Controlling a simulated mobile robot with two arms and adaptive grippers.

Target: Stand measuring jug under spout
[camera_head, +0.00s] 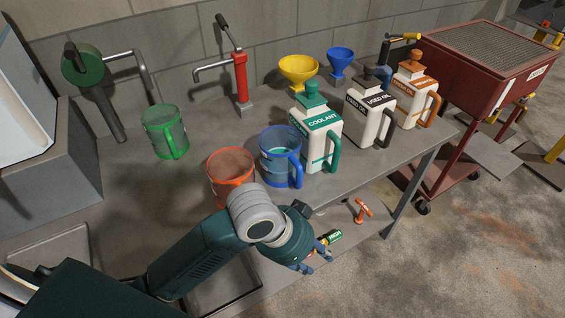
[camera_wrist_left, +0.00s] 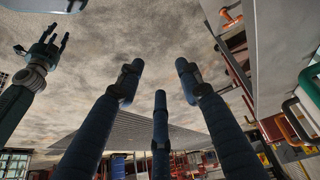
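A green measuring jug (camera_head: 164,132), a red one (camera_head: 230,172) and a blue one (camera_head: 281,155) stand upright on the bench. The green pump's bent spout (camera_head: 143,72) ends close to the green jug's rim; I cannot tell if it is directly above. The red pump's spout (camera_head: 212,67) has no jug close below it. My left gripper (camera_head: 316,264) is beyond the bench's front edge, apart from the jugs. In the left wrist view its three fingers (camera_wrist_left: 160,85) are spread and empty. My right gripper (camera_wrist_left: 47,45) shows there too, fingers apart and empty.
Coolant (camera_head: 318,130), used oil (camera_head: 371,115) and orange-lidded (camera_head: 415,92) cans stand right of the jugs. Yellow (camera_head: 298,70) and blue (camera_head: 340,62) funnels are behind. A red cart (camera_head: 480,70) is at right. Bare bench (camera_head: 205,120) lies between the green jug and red pump.

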